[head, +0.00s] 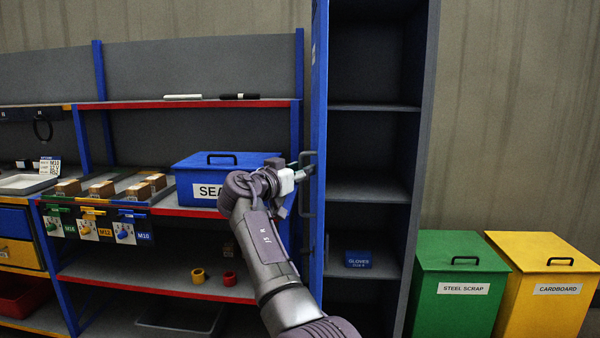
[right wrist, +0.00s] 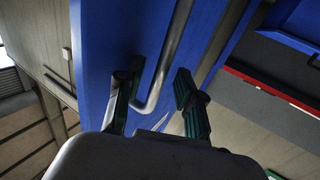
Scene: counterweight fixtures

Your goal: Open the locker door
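The tall locker (head: 428,120) has its blue door (head: 319,120) swung wide open, seen nearly edge-on at the locker's left side. The dark door handle (head: 307,200) is on the door's left-facing side. My right gripper (head: 303,170) is at the upper part of this handle. In the right wrist view, the handle (right wrist: 168,60) runs down the blue door (right wrist: 110,30) and bends near the fingers. The fingers of my right gripper (right wrist: 160,92) stand apart on either side of the handle, with visible gaps. My left gripper is not in view.
A blue shelf unit with a blue lidded box (head: 222,165) stands left of the door. A small blue gloves bin (head: 358,259) sits inside the locker. Green (head: 458,270) and yellow (head: 548,280) lidded bins stand to its right.

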